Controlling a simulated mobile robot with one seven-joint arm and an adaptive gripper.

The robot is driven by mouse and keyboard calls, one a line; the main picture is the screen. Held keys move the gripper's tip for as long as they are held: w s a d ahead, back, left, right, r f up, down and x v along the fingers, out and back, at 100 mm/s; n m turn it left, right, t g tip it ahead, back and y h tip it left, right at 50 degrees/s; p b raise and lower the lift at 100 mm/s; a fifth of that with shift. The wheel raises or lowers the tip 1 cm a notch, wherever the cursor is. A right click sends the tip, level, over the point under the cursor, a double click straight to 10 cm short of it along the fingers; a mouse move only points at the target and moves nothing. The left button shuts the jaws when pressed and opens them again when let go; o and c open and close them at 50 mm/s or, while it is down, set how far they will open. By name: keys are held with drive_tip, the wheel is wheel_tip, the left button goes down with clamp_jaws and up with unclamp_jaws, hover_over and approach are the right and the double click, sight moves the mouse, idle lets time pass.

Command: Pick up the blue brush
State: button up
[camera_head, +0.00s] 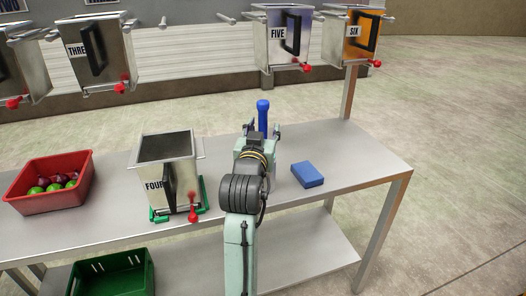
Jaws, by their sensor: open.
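A blue handle-shaped thing with a round end, which looks like the blue brush (262,114), shows just beyond my gripper (263,129), near the table's back edge. My gripper is open, with one finger at each side of the handle in the picture. I cannot tell whether the fingers touch it. My own arm hides the brush's lower part, so I cannot see its bristles or whether it stands or lies. A flat blue block (307,174) lies on the metal table (345,158), to the right of my gripper.
A metal bin marked FOUR (149,186) stands on a green base left of my arm. A red crate (48,199) with fruit is farther left. A green crate (112,274) sits on the lower shelf. Bins FIVE (271,50) and SIX (350,47) hang above the back. The table's right end is clear.

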drive_tip(key=shift+c, duration=0.3)
clamp_jaws()
idle(0.3)
